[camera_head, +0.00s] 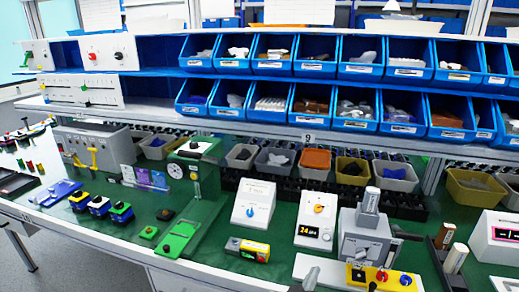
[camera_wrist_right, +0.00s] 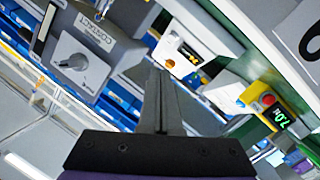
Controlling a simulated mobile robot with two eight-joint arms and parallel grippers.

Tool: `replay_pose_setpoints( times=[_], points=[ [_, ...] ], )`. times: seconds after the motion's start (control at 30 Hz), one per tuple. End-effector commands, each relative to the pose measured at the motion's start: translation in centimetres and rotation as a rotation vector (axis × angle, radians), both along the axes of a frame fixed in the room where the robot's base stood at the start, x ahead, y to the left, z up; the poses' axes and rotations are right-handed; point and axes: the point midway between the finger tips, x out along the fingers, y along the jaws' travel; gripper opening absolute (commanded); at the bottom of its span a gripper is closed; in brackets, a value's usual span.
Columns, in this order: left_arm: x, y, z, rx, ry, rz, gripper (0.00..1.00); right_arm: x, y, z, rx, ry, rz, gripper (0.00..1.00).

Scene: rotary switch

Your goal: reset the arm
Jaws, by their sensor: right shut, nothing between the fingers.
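My right gripper (camera_wrist_right: 163,78) shows in the right wrist view with its two grey fingers pressed together and nothing between them. Its fingers are apart from the devices behind them. A white box with an orange knob (camera_head: 319,208) and a dark display stands on the green bench top in the head view; it also shows in the wrist view (camera_wrist_right: 172,62). A white box with a blue knob (camera_head: 251,211) stands left of it. My left gripper is not in view.
Two rows of blue bins (camera_head: 268,66) hang above the bench. A grey device (camera_head: 361,237) and a yellow panel with a red knob (camera_head: 382,277) stand at the lower right. A small yellow and red unit (camera_head: 247,249) lies at the front.

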Motion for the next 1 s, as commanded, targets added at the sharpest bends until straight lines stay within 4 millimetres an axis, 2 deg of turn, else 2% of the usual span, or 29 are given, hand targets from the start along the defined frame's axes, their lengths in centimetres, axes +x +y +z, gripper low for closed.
replay_pose_setpoints(
  times=[0.03, 0.27, 0.4, 0.47, 0.6, 0.7, 0.83, 1.0],
  points=[
    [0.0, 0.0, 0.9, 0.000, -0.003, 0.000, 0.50, -1.0, -1.6, 1.0, 0.021, 0.044, -0.030, 0.00],
    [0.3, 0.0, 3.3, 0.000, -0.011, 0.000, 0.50, -6.0, -6.2, 2.2, 0.134, 0.264, -0.114, 0.00],
    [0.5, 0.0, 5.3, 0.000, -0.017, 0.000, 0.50, -10.7, -8.1, 2.8, 0.240, 0.428, -0.139, 0.00],
    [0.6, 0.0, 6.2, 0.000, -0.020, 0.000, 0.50, -13.1, -8.5, 3.1, 0.301, 0.504, -0.135, 0.00],
    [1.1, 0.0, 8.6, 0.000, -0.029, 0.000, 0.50, -18.8, -7.8, 3.6, 0.456, 0.661, -0.086, 0.00],
    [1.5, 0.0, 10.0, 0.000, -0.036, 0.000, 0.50, -22.0, -6.3, 4.2, 0.561, 0.734, -0.022, 0.00],
    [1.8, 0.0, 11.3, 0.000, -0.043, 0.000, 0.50, -24.6, -4.4, 4.8, 0.661, 0.782, 0.057, 0.00],
    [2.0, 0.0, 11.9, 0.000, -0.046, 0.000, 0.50, -25.9, -3.1, 5.1, 0.719, 0.802, 0.113, 0.00]
  ],
)
